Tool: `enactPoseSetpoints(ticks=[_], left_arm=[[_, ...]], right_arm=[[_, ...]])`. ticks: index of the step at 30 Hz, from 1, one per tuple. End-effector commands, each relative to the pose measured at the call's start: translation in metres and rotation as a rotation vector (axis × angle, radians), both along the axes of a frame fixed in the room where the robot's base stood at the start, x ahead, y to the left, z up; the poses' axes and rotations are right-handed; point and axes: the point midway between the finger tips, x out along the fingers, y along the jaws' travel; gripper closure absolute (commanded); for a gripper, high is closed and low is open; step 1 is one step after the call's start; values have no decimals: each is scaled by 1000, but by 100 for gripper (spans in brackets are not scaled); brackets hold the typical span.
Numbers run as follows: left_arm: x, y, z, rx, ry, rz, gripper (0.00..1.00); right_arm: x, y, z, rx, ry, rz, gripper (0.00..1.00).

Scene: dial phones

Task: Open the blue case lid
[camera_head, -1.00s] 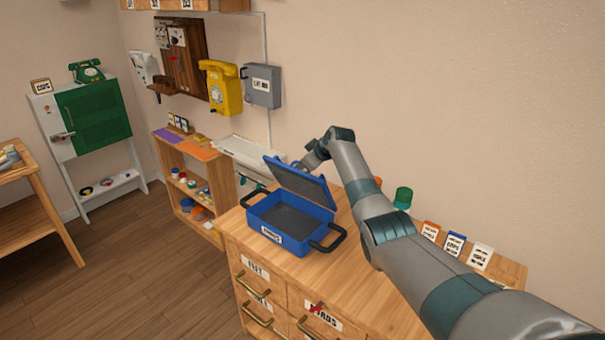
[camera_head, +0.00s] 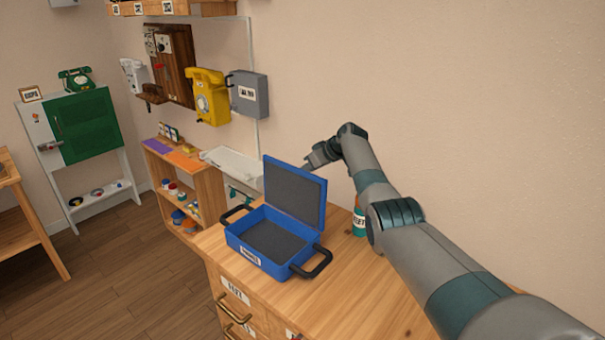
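The blue case (camera_head: 242,240) sits on the wooden drawer cabinet with a handle at each end. Its dark grey-lined inside is empty. The blue lid (camera_head: 323,205) stands raised, about upright, at the back edge of the case, with its grey lining showing. My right arm reaches in from the right, and my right gripper (camera_head: 313,162) is behind the lid near its top edge. The fingertips are small and partly hidden by the lid, so I cannot tell whether they are open or touch it. My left gripper is not in view.
A teal labelled bottle (camera_head: 359,224) stands right of the lid, close to my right arm. The cabinet top (camera_head: 345,290) in front of the case is clear. A yellow phone (camera_head: 207,97) and a grey box (camera_head: 249,94) hang on the wall behind.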

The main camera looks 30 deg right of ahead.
Motion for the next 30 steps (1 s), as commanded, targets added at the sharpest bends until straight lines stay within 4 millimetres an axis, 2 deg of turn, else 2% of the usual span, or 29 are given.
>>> enactPoseSetpoints(ticks=[11,12,13,30], left_arm=[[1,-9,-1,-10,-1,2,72],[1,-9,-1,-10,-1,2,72],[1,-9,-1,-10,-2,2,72],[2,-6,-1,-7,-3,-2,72]], right_arm=[[-2,1,-5,-1,7,1,100],[-2,1,-5,-1,8,2,89],[-2,1,-5,-1,8,2,83],[-4,-2,3,-1,0,-1,83]])
